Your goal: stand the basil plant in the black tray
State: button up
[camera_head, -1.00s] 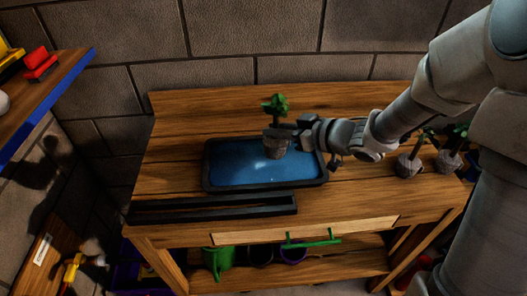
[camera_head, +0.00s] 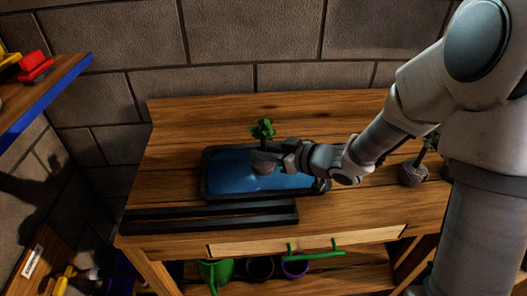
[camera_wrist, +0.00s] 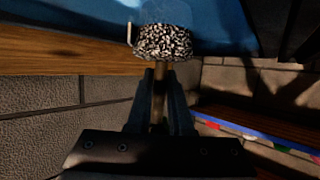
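The plant has green leaves (camera_head: 264,129) above a speckled grey root ball or pot (camera_head: 263,164). My gripper (camera_head: 280,157) holds it from the right, leaves up and roughly upright. The black tray (camera_head: 206,180) has a dark rim and a blue inside, and the plant is over its middle. I cannot tell whether the plant's base touches the tray. In the wrist view the speckled base (camera_wrist: 162,42) shows against the blue, and its brown stem (camera_wrist: 158,92) runs between my two fingers (camera_wrist: 160,105). The leaves are hidden there.
A long narrow black frame (camera_head: 210,225) lies in front of the tray on the wooden bench (camera_head: 220,115). Another plant (camera_head: 413,173) stands at the right, partly behind my arm. A blue-edged shelf (camera_head: 50,94) is at the left. A green watering can (camera_head: 215,272) is below.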

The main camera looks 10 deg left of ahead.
jog(key=o, duration=0.4)
